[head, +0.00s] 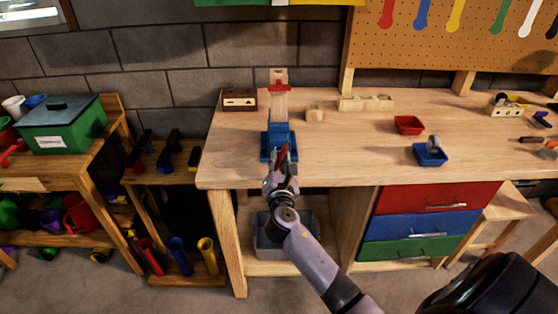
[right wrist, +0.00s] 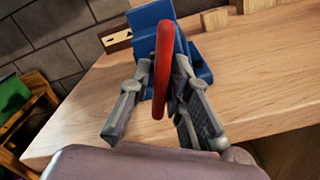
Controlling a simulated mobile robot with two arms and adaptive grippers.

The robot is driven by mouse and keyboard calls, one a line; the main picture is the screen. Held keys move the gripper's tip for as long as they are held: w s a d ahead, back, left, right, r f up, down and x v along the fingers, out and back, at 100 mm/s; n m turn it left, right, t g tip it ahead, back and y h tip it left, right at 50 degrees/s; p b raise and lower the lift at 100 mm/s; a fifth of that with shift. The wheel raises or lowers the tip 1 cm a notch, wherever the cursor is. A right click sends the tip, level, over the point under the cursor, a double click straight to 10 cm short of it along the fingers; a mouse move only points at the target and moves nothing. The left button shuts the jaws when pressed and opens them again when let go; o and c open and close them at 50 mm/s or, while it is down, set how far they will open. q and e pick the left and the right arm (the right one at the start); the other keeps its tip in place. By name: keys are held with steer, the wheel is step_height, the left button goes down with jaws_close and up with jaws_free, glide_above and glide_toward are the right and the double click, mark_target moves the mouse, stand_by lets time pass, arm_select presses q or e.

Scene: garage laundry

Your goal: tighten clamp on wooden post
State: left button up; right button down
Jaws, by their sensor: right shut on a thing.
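A blue clamp (head: 279,132) stands near the front left edge of the workbench. An upright wooden post (head: 279,104) with a red band (head: 279,87) near its top rises just behind the clamp's front. The clamp's red handle (head: 282,155) points toward me. My right gripper (head: 281,172) is in front of the clamp and shut on this handle. In the right wrist view the red handle (right wrist: 164,80) runs lengthwise between the fingers, with the blue clamp (right wrist: 150,28) behind it. How the clamp's jaws meet the post is hidden. My left gripper is not in view.
On the workbench (head: 350,150), a dark wooden box (head: 239,99) and a small wooden block (head: 315,114) are near the post. A red tray (head: 409,125) and a blue tray (head: 430,154) lie to the right. A grey bin (head: 262,240) sits below. Bare bench lies right of the clamp.

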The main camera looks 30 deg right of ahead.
steer(key=shift+s+f, duration=0.1)
steer(key=shift+f, duration=0.2)
stand_by(0.6)
steer(key=c, duration=1.9)
jaws_free()
steer(key=shift+o, duration=1.3)
steer(key=shift+r, duration=0.25)
steer(key=v, duration=1.2)
